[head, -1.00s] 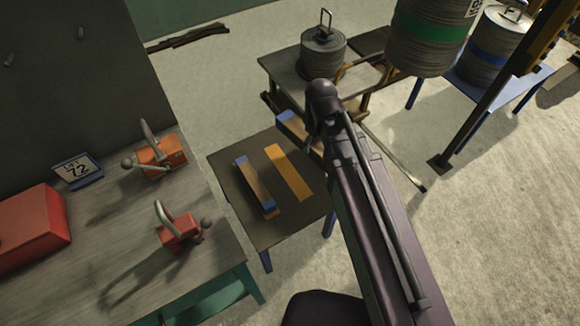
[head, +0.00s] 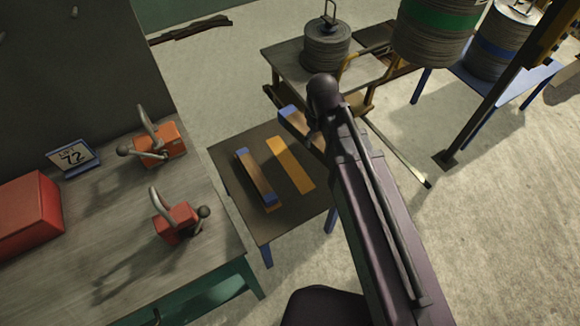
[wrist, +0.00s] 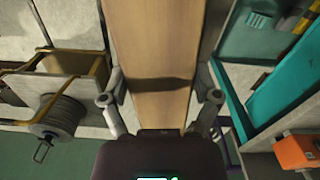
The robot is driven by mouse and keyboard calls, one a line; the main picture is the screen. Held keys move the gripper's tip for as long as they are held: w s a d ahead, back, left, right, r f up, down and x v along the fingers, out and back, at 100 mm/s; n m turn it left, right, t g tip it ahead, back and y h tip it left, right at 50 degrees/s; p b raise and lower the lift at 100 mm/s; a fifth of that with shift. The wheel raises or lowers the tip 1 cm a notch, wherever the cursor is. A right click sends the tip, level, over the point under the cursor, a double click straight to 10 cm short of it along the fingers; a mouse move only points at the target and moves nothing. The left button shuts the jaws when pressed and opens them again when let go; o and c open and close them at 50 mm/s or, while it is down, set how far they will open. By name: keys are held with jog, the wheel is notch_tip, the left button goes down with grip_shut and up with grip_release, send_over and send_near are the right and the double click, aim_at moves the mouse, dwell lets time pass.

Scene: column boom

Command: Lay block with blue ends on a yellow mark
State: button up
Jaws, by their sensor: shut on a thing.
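My gripper (wrist: 162,98) is shut on a wooden block (wrist: 150,45), with a finger on each side of it in the wrist view. The held block's height above the table is hard to tell.
Behind is a table (head: 290,60) with a ringed weight. A green-banded weight (head: 432,30) is at upper right. Open floor lies right.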

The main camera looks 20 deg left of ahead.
jog(key=shift+m, duration=0.9)
jog(key=w+a+f+b, duration=0.1)
jog(key=f+b, duration=1)
jog(key=f, duration=0.1)
jog(key=w+a+f+b, duration=0.1)
jog(key=a+f+b, duration=0.1)
jog(key=f+b, duration=1)
jog(key=w+a+f+b, duration=0.2)
jog(key=f+b, duration=0.9)
jog(key=f, duration=0.1)
jog(key=shift+a+b, duration=0.2)
jog(key=shift+b, duration=0.1)
jog(key=shift+r, duration=0.1)
jog(key=w+a, duration=0.3)
jog(key=w, duration=0.1)
jog(key=w+a+f+b, duration=0.1)
jog(key=w+a, duration=0.2)
jog(key=w, duration=0.1)
jog(key=w+a, duration=0.3)
jog(key=w, duration=0.2)
jog(key=shift+w+f, duration=0.1)
jog(key=shift+f, duration=0.15)
jog(key=shift+f+b, duration=1.8)
jog(key=shift+b, duration=0.2)
jog(key=shift+f, duration=0.1)
jog(key=o, duration=1.1)
jog(key=shift+o, duration=0.2)
notch_tip(320, 180, up, 12)
jog(key=p, duration=1.2)
